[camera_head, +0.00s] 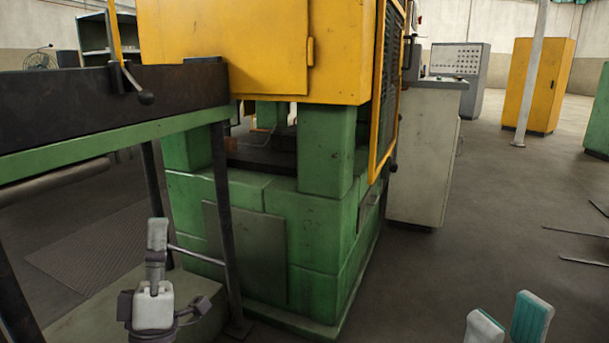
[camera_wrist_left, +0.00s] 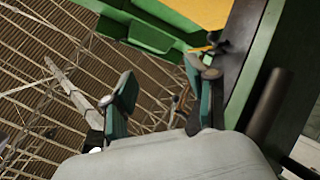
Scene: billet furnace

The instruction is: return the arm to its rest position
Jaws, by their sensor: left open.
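My left gripper (camera_head: 157,232) points upward at the lower left of the head view, seen nearly edge-on, in front of the green-framed table's legs. In the left wrist view its two teal-padded fingers (camera_wrist_left: 163,80) stand apart with nothing between them. My right gripper (camera_head: 508,308) shows at the bottom right edge of the head view. Its two fingers are apart, with only floor visible between them; the rest of it is out of frame.
A green and yellow press (camera_head: 320,240) stands in the middle. A dark table with a green rail (camera_head: 110,143) extends left, close to my left gripper. Open floor (camera_head: 480,230) lies to the right.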

